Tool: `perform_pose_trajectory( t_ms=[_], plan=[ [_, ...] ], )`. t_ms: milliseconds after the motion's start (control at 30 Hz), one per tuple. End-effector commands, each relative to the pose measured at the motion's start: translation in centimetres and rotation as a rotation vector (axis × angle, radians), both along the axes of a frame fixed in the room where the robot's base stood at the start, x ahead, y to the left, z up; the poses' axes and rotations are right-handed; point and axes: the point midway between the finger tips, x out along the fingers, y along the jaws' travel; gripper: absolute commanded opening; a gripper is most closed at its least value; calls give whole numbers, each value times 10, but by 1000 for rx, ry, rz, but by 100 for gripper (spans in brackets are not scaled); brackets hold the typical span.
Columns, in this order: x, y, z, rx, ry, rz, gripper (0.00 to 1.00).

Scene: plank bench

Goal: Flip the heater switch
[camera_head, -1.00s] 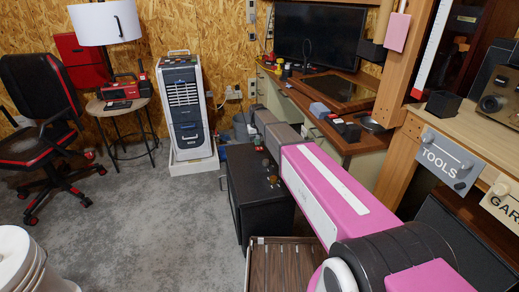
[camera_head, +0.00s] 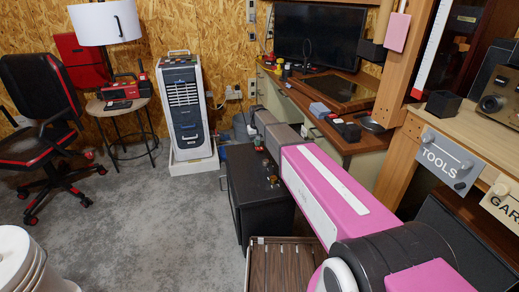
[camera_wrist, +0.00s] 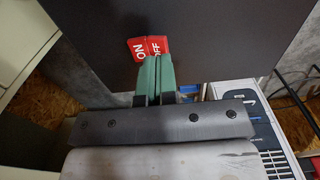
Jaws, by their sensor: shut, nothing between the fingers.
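A red rocker switch (camera_wrist: 148,48), marked ON on its left half and OFF on its right half, sits on a dark panel (camera_wrist: 215,35) in the wrist view. My gripper (camera_wrist: 155,58) has its two green fingers shut together and empty. Their tips are at the lower edge of the switch, overlapping the OFF side; whether they touch it I cannot tell. In the head view my pink arm reaches toward a dark box (camera_head: 262,208) with knobs on top. The switch and my fingertips cannot be made out there.
A white and grey slatted appliance (camera_head: 182,95) stands behind the box; its slatted side also shows in the wrist view (camera_wrist: 275,150). A wooden desk (camera_head: 300,95) with a monitor is behind my arm.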

Motion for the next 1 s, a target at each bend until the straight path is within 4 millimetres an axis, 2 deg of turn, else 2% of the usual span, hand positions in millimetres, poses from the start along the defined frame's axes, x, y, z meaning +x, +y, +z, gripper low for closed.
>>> perform_pose_trajectory(
  t_ms=[1000],
  plan=[
    [0,0,-13,0,0,0,0]
  ],
)
